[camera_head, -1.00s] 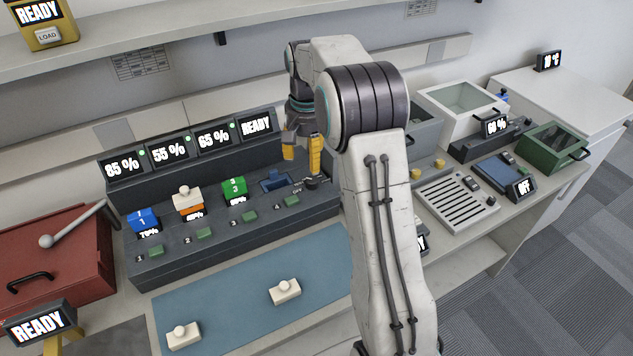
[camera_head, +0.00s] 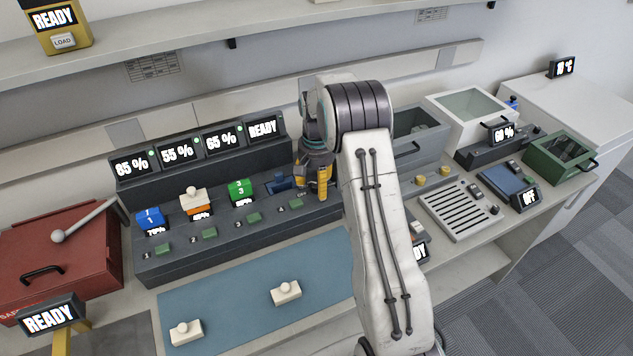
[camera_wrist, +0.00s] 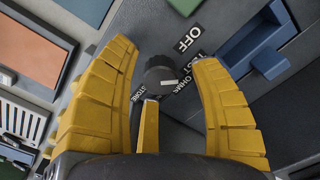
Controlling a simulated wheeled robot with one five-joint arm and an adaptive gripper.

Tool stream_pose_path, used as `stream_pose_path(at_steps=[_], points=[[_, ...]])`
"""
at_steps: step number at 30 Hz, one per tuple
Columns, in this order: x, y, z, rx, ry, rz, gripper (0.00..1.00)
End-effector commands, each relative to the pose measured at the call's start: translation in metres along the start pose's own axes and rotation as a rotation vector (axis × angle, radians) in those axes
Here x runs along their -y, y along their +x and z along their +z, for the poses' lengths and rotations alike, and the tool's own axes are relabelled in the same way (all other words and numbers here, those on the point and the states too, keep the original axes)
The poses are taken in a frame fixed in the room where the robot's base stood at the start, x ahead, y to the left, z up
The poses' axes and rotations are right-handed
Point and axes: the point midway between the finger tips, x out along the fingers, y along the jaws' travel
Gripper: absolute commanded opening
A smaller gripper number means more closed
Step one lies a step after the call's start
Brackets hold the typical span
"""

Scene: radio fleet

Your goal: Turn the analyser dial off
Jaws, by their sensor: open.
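The analyser (camera_head: 160,262) is the dark console with numbered bays and small screens. Its dial (camera_wrist: 160,76) is a black round knob with a white mark on its lower right side in the wrist view. An OFF label (camera_wrist: 188,39) sits up and right of it; the mark does not point at OFF. Other labels around the knob are partly hidden. My gripper (camera_wrist: 167,62) is open, its yellow fingers on either side of the dial; I cannot tell if they touch it. In the head view my gripper (camera_head: 311,181) is at the console's right end and hides the dial.
An empty blue bay (camera_head: 279,184) is just left of my gripper. Bays to the left hold blue, orange and green packs. A blue mat (camera_head: 235,305) with two white-knobbed blocks lies in front. A grey box (camera_head: 418,135) stands to the right.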

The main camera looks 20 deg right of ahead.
Motion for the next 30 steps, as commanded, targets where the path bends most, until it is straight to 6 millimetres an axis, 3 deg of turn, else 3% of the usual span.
stream_pose_path(at_steps=[14,30], points=[[-0.0001,0.008,0.0001,0.0,0.0,0.0,0.59],[0.0,0.0078,0.0004,0.001,-0.001,0.0,0.1]])
